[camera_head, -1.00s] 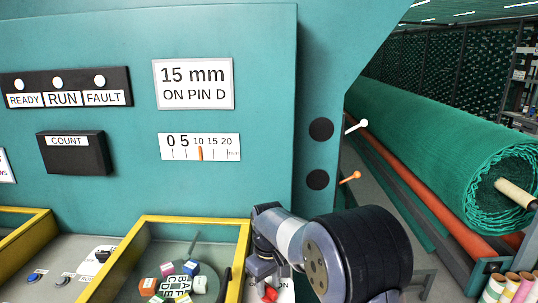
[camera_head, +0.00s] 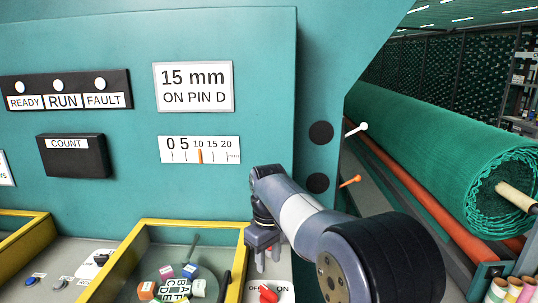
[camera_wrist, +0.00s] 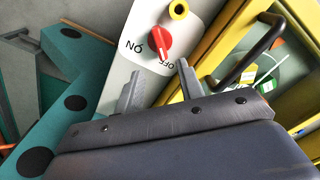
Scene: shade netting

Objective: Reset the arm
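My gripper (camera_head: 265,258) hangs above the control ledge at the bottom of the head view, near the red rotary switch (camera_head: 268,293) labelled OFF and ON. In the wrist view my gripper (camera_wrist: 160,88) shows two grey fingers spread apart, with nothing between them. The red switch (camera_wrist: 153,43) lies beyond the fingertips, on a pale panel, and a gap seems to separate them. My arm reaches in from the lower right of the head view.
A yellow-framed window (camera_head: 192,222) with a black handle covers coloured, lettered blocks (camera_head: 178,278). The teal machine wall (camera_head: 90,190) stands behind. A green netting roll (camera_head: 440,130) lies at right. White and orange pegs (camera_head: 350,181) stick out of the machine's side.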

